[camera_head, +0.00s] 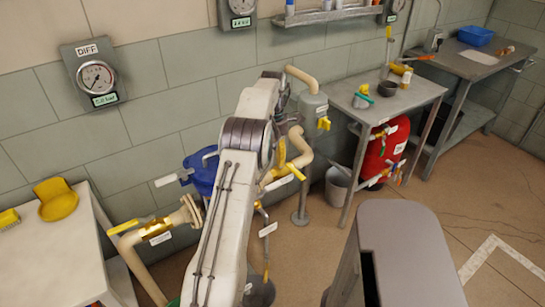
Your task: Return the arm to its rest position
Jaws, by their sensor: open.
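My arm (222,215) rises from the bottom of the picture, up and slightly right to a grey ribbed joint (246,140). Past the joint a pale link (258,100) reaches up toward the wall and ends at a dark part near the upright pipe. I cannot make out gripper fingers there; the arm's far end is hidden behind its own links. No held object shows.
Yellow-handled pipes (158,232), a blue drum (203,172) and a beige pipe (300,150) stand close around the arm. A white table (70,255) is at left. A metal table (385,100) with a red tank (385,150) beneath is at right. Floor (440,190) is clear at right.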

